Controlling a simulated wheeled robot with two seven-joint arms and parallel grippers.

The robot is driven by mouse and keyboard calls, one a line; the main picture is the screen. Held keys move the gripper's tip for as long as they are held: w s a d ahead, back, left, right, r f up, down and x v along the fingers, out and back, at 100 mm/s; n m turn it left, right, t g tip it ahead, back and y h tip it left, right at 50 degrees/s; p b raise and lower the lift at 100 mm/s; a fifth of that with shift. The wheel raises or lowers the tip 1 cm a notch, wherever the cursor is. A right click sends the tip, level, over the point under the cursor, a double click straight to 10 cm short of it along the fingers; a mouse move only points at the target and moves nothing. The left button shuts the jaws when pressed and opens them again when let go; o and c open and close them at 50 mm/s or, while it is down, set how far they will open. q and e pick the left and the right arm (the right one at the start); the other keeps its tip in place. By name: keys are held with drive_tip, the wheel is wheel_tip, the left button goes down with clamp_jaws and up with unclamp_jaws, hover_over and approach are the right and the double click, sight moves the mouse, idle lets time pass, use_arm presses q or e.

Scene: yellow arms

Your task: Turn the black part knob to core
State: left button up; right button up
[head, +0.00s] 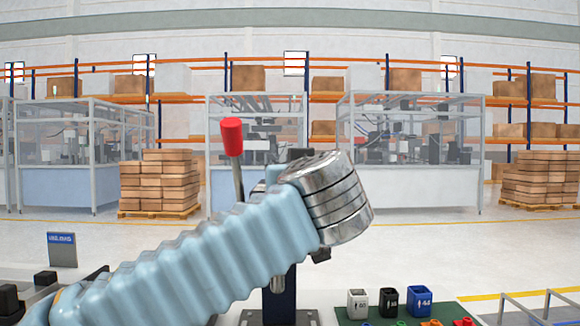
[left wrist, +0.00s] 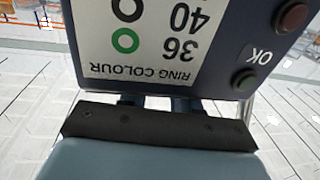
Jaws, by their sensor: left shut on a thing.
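In the head view my left arm comes in from the lower left in a pale blue ribbed sleeve and ends in a silver wrist; it hides the gripper and the knob. In the left wrist view my left gripper (left wrist: 155,103) reaches up to the lower part of a dark panel (left wrist: 235,30). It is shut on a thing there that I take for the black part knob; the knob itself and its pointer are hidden. The panel has an upside-down white label (left wrist: 150,45) reading RING COLOUR, 36 and 40, with a green and a black ring. My right gripper is out of view.
A red-topped lever (head: 231,137) stands behind my arm. White, black and blue holders (head: 419,300) stand at the lower right on a green tray (head: 350,321). A small blue sign (head: 62,250) stands at left. The panel has an OK-marked green button (left wrist: 246,80) and a red button (left wrist: 292,16).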

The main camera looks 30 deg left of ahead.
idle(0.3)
use_arm(q)
drive_tip(key=o, duration=1.1)
drive_tip(key=shift+c, duration=0.2)
drive_tip(key=shift+d, duration=0.1)
drive_tip(key=v, duration=1.3)
drive_tip(key=shift+s+d, duration=0.2)
drive_tip(key=shift+d, duration=0.1)
